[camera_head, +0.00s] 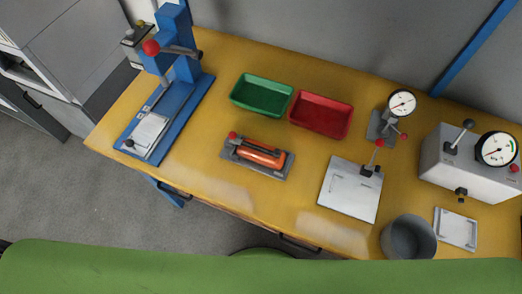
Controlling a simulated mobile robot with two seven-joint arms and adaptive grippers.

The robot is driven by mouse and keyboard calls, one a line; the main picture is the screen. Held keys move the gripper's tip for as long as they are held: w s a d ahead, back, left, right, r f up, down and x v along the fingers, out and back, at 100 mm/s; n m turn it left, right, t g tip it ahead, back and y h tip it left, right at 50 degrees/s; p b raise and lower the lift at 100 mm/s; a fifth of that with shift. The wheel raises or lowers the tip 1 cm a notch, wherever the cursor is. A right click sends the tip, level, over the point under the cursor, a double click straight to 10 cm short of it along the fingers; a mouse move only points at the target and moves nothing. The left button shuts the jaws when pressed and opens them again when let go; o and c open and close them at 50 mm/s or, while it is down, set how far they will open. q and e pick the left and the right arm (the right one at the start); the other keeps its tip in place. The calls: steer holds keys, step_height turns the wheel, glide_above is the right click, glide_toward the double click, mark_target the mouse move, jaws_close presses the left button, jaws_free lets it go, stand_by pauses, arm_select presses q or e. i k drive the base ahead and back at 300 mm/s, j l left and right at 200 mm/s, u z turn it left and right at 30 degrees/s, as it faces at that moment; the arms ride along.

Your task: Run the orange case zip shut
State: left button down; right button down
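A small orange item (262,154), apparently the orange case, lies in a dark grey holder (232,153) near the middle of the yellow bench. A dark bar runs along the orange item, and a red knob (233,135) sits at the holder's upper left end. The zip and its slider are too small to make out, so I cannot tell how far it is run. Neither of my grippers is in view, and nothing of mine is seen touching the case.
The yellow bench (226,190) carries a blue press (180,100) at left, green (262,95) and red (320,114) trays behind the holder, and a white plate fixture (347,193) to its right. A grey bin (408,238) and gauge box (470,165) stand farther right.

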mark_target(276, 151)
steer(key=k+l, duration=0.65)
steer(key=k+j+z, duration=0.05)
steer(key=k, duration=0.05)
